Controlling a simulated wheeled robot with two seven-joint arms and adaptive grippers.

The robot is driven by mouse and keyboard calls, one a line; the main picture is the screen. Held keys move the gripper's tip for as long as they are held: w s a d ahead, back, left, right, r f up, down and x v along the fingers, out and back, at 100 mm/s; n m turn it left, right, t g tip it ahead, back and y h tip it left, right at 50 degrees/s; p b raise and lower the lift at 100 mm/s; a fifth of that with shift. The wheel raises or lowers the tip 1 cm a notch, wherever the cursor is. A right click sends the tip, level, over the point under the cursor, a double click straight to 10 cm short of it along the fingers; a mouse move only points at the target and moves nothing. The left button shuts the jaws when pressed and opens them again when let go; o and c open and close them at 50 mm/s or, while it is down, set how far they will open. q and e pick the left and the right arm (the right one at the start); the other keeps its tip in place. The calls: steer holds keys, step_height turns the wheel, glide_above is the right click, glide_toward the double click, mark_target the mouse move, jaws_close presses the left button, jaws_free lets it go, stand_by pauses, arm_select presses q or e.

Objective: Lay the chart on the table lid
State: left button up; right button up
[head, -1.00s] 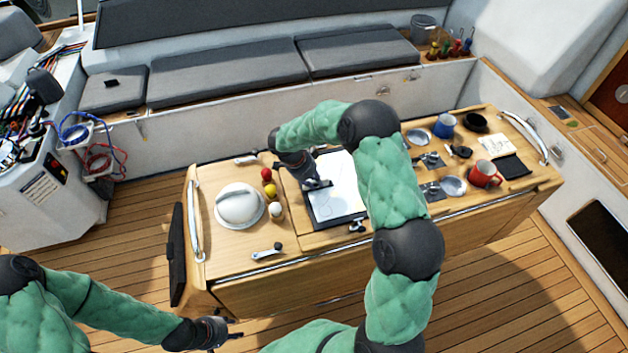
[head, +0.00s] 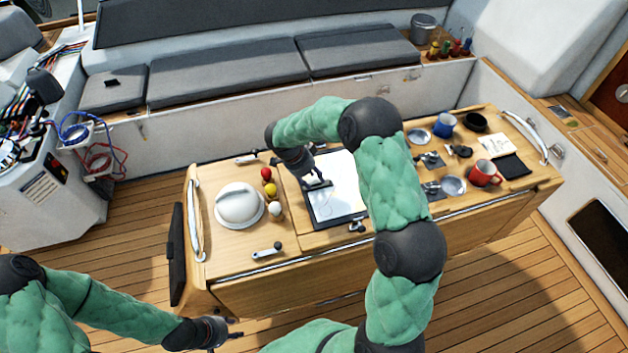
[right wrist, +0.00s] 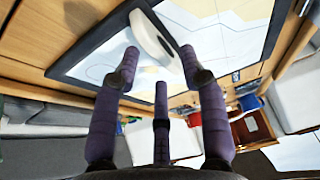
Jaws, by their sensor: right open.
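The chart (head: 343,185) is a pale sheet with a dark border. It lies on the wooden table lid (head: 297,238), left of the table's middle. My right gripper (head: 318,184) is over the chart's left part and hides some of it. In the right wrist view the gripper (right wrist: 160,62) has its fingers spread, with the chart (right wrist: 97,55) beyond them.
A white domed lid (head: 239,204) and red, yellow and white balls (head: 270,190) stand left of the chart. A winch-like handle (head: 267,252) lies near the front edge. Right are blue (head: 444,125) and red mugs (head: 484,173). Metal rails edge the table.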

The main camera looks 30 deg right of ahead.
steer(key=s+v, duration=0.1)
steer(key=v, duration=0.9)
steer(key=shift+w, duration=0.5)
steer(key=shift+a+r, duration=0.1)
